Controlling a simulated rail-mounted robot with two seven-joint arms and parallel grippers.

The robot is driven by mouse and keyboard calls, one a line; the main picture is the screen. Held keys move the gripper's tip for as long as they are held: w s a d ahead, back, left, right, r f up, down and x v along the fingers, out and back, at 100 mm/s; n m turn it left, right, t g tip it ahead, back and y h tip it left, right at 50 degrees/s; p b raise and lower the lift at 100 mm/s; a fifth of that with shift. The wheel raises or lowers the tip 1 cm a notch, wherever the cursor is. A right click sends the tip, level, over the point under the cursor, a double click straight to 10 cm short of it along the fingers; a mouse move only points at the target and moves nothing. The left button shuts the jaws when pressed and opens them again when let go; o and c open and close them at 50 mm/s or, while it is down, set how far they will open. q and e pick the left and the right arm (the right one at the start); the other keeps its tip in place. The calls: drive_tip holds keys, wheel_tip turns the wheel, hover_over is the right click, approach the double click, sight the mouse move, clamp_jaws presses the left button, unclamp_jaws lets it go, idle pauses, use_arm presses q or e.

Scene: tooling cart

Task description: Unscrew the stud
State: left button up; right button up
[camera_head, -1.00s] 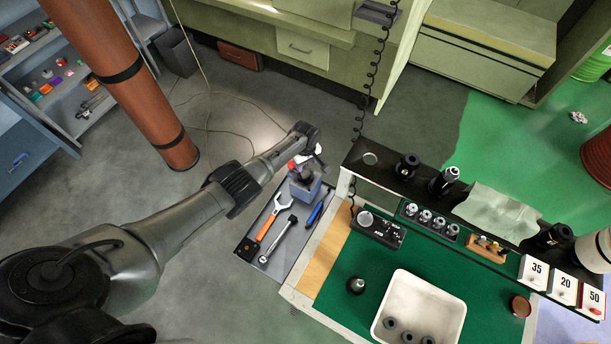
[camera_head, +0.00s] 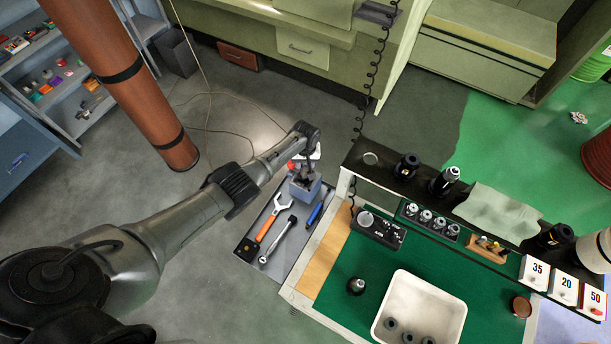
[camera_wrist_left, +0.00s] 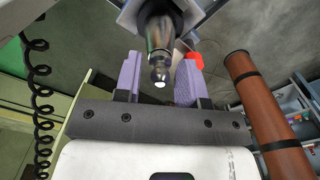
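The stud (camera_wrist_left: 160,76) shows in the left wrist view as a dark metal knob with a bright tip, at the end of a dark tool holder (camera_wrist_left: 159,34). The holder sits in a blue-grey fixture (camera_head: 305,191) on the side shelf in the head view. My left gripper (camera_wrist_left: 160,63) has its two purple fingers apart, one on each side of the stud, with visible gaps. In the head view my left gripper (camera_head: 309,156) is just above the fixture, and the stud is too small to make out. My right gripper is not in view.
The shelf (camera_head: 279,256) holds an orange-handled wrench (camera_head: 271,219), a ratchet (camera_head: 278,240) and a blue tool (camera_head: 315,213). A coiled cord (camera_head: 371,80) hangs behind.

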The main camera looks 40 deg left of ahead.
use_arm(q)
clamp_jaws()
drive_tip(key=n, duration=0.2)
drive_tip(key=shift+r+n+p, duration=0.1)
drive_tip(key=shift+n+p, duration=0.2)
drive_tip(key=shift+p, duration=0.1)
drive_tip(key=n, duration=0.3)
drive_tip(key=shift+n, duration=0.5)
drive_tip(key=n, duration=0.5)
drive_tip(key=shift+n, duration=0.3)
